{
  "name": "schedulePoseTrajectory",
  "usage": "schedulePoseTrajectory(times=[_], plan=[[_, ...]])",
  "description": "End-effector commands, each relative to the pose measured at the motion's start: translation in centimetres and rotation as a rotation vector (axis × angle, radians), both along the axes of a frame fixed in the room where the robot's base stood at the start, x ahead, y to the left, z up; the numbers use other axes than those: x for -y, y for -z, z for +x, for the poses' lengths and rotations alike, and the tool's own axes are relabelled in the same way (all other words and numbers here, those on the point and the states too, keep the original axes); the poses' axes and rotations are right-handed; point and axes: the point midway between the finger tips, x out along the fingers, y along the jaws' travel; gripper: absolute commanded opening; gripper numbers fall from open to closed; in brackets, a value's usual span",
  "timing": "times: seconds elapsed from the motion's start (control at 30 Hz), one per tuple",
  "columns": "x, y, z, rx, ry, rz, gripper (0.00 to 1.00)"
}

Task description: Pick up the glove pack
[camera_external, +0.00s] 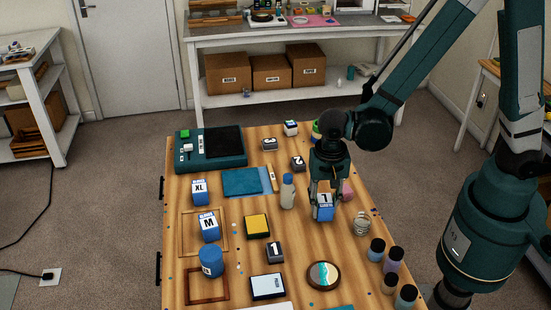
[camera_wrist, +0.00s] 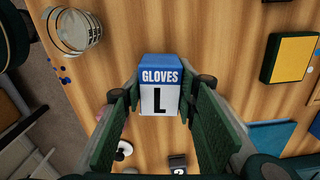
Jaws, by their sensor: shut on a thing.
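A blue and white glove pack marked "L" (camera_external: 325,207) is between the fingers of my gripper (camera_external: 326,196) on the right part of the wooden table. In the wrist view the pack (camera_wrist: 160,88) reads "GLOVES" and "L", with green finger pads against both of its sides. My gripper is shut on it. I cannot tell whether its base touches the table. Two similar blue and white packs, marked "XL" (camera_external: 200,191) and "M" (camera_external: 209,226), stand on the left of the table.
Dark-capped bottles (camera_external: 393,261) line the right front edge. A yellow-topped block (camera_external: 257,226), a round coaster (camera_external: 323,275) and numbered dark blocks (camera_external: 275,252) lie nearby.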

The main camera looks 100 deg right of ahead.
Motion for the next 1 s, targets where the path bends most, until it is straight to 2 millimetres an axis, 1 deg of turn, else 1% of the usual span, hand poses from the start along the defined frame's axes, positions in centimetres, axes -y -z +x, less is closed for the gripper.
schedulePoseTrajectory(times=[0.4,0.6,0.8,1.0], plan=[[0.0,-4.9,0.0,0.000,0.000,0.000,0.20],[0.0,-6.8,0.0,0.000,0.000,0.000,0.20],[0.0,-7.9,0.0,0.000,0.000,0.000,0.20],[0.0,-8.1,0.0,0.000,0.000,0.000,0.20]])
